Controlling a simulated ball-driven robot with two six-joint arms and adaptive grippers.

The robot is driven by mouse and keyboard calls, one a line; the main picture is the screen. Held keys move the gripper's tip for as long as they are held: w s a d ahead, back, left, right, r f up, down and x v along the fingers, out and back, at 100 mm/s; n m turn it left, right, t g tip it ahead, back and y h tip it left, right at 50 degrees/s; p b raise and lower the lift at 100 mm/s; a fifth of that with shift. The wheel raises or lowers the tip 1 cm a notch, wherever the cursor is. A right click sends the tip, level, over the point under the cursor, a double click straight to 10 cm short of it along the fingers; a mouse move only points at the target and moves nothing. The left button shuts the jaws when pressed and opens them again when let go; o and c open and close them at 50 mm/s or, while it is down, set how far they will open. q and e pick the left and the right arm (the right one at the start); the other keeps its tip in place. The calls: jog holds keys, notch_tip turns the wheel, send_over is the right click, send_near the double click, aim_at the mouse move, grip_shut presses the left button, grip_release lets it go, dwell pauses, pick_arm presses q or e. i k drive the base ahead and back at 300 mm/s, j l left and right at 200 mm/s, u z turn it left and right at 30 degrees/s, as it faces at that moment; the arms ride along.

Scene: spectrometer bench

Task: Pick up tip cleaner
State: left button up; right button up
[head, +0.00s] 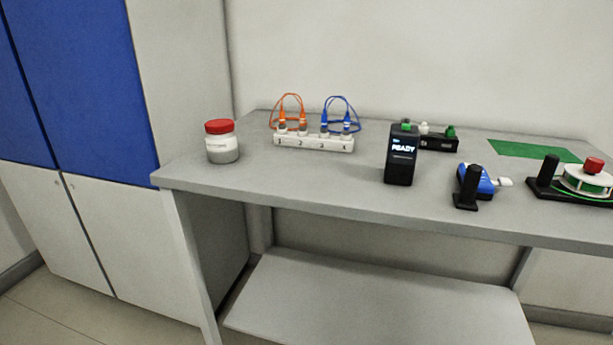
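A small blue device (485,184) with a white end piece lies on the right part of the bench. It looks like the tip cleaner, though no label on it can be read. A black upright post on a foot (468,188) stands in front of it and hides its left part. Neither of my grippers is in view.
The grey bench (320,205) holds a red-lidded jar (221,142), a white numbered block (313,142) with orange and blue cables, a black device reading READY (401,155), a black rack (438,143), a green mat (530,151) and a reel stand (586,180). The front middle is clear.

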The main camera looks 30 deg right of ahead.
aim_at(474, 181)
jog(key=z, duration=1.9)
